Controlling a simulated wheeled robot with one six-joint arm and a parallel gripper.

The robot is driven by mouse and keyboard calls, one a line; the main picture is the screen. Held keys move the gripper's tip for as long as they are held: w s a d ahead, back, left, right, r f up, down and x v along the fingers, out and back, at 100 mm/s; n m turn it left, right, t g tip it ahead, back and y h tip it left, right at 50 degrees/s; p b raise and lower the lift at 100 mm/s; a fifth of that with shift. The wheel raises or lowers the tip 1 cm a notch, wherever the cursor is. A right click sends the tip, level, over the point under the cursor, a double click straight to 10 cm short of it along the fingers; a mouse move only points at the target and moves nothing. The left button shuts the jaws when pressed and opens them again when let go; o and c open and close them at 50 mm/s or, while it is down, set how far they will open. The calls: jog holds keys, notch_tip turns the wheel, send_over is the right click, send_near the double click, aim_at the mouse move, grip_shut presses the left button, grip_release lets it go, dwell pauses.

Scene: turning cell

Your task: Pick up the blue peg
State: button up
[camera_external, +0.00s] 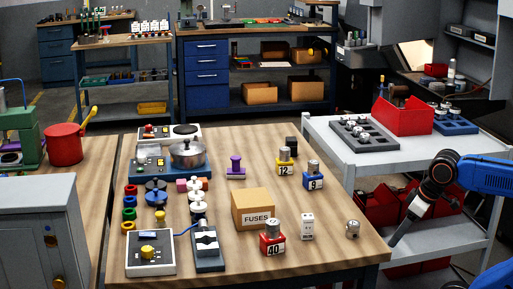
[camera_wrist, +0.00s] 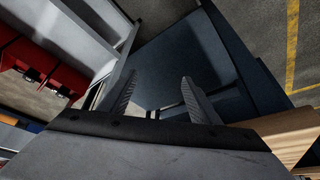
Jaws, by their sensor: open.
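I cannot make out a plain blue peg for certain. A blue block marked 9 (camera_external: 313,181) with a grey cylinder on top stands upright at the right of the wooden table. A purple peg-like piece (camera_external: 236,167) stands left of it. My gripper (camera_external: 397,238) hangs off the table's right edge, in front of the grey cart and well apart from the blue block. In the wrist view, my gripper (camera_wrist: 157,98) has its two fingers spread with nothing held between them. No peg shows in that view.
The wooden table (camera_external: 270,142) carries a fuses box (camera_external: 253,209), a red block marked 40 (camera_external: 272,240), a yellow block marked 12 (camera_external: 285,162), a white outlet piece (camera_external: 307,227) and a small metal part (camera_external: 352,229). The grey cart (camera_external: 365,158) stands close to my arm.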

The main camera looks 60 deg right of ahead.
notch_tip(320, 180, up, 22)
jog(key=w+a+r+m+g, duration=0.15)
jog(key=w+r, duration=0.25)
jog(key=w, duration=0.4)
jog(key=w+a+r+m, duration=0.2)
jog(key=w+a+r, duration=0.1)
jog(key=w, duration=0.4)
jog(key=m+g+h, duration=0.1)
jog(key=m+h, duration=0.3)
jog(key=m, duration=0.4)
send_over(198, 198)
notch_tip(198, 198, down, 6)
jog(key=shift+s+a+f+m, duration=0.25)
jog(key=shift+s+a+f, duration=0.05)
jog(key=shift+a+f, duration=0.25)
jog(key=shift+f, duration=2.5)
jog(key=shift+x, duration=3.75)
